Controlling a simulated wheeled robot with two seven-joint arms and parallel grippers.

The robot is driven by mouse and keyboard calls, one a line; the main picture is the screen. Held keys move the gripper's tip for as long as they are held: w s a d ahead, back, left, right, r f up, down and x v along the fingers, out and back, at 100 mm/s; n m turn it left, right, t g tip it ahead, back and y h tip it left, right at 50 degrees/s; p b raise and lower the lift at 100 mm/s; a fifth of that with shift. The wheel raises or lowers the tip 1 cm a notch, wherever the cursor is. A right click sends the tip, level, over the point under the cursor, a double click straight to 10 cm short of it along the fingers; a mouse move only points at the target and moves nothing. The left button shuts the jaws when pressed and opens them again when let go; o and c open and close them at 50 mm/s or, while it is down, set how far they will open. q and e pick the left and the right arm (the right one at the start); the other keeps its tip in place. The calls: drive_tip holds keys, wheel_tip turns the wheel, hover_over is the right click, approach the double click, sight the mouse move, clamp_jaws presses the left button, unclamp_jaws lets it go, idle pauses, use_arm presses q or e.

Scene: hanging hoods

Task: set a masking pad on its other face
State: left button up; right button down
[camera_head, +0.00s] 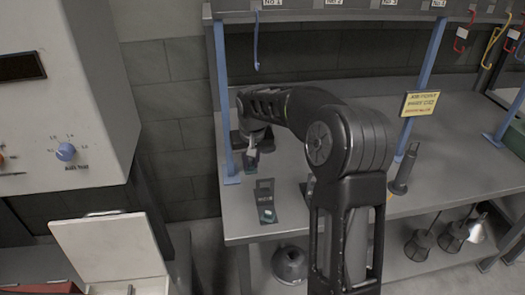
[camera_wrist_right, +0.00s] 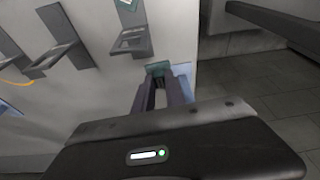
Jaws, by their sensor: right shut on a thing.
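My right gripper (camera_head: 251,150) reaches over the far left part of the grey workbench. In the wrist view, my right gripper (camera_wrist_right: 165,90) is shut on a small dark masking pad with a teal end (camera_wrist_right: 158,69); the fingers hide most of it. A dark masking pad (camera_head: 265,192) with a pale label and a small green-white patch lies on the bench nearer the front edge. My left gripper is out of view.
A blue post (camera_head: 222,100) rises at the bench's left end, close to my right gripper. A dark upright tool (camera_head: 404,170) and a yellow sign (camera_head: 420,103) are to the right. Lamp-like hoods (camera_head: 420,243) are below the bench top. A white cabinet (camera_head: 60,110) is at left.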

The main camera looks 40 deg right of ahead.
drive_tip(key=shift+m, duration=0.4)
drive_tip(key=d, duration=0.2)
drive_tip(key=d+r, duration=0.1)
drive_tip(key=d, duration=0.1)
drive_tip(key=shift+s, duration=0.3)
drive_tip(key=shift+f+b, duration=4.3)
drive_tip(key=shift+f, duration=1.95)
drive_tip(key=shift+f, duration=0.25)
drive_tip(key=c, duration=1.3)
unclamp_jaws()
drive_tip(key=shift+r, duration=0.15)
